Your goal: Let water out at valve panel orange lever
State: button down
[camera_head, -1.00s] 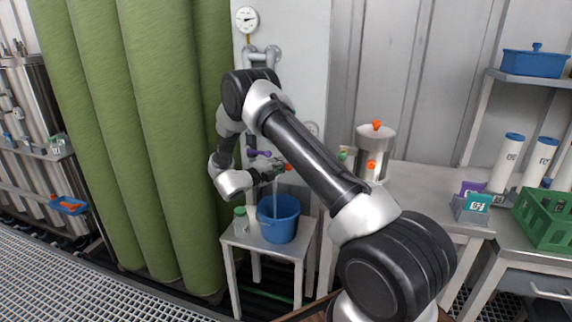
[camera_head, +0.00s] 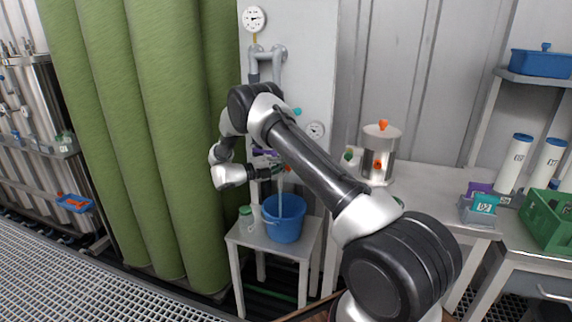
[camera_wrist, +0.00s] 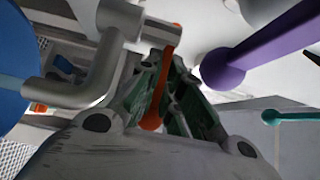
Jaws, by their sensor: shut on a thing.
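The orange lever (camera_wrist: 158,92) sits between the green-padded fingers of my gripper (camera_wrist: 172,78) in the wrist view, and the fingers are shut on it. In the head view my gripper (camera_head: 279,171) is at the valve panel (camera_head: 318,85), with only a speck of orange showing beside it. The grey spout (camera_wrist: 85,78) bends left of my fingers. A pale stream of water (camera_head: 280,193) falls from it into the blue bucket (camera_head: 284,228) below; the bucket's side also shows in the wrist view (camera_wrist: 12,50).
A purple lever (camera_wrist: 265,45) is close right of my fingers, and a teal lever (camera_wrist: 290,116) lies farther right. The bucket stands on a small table (camera_head: 262,243) beside a green-lidded jar (camera_head: 246,219). A steel pot (camera_head: 380,150) stands on the bench to the right.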

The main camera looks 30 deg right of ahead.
jog(key=c, duration=1.6)
grip_release()
jog(key=shift+s+f, duration=0.15)
jog(key=shift+s, duration=0.3)
jog(key=a, duration=1.2)
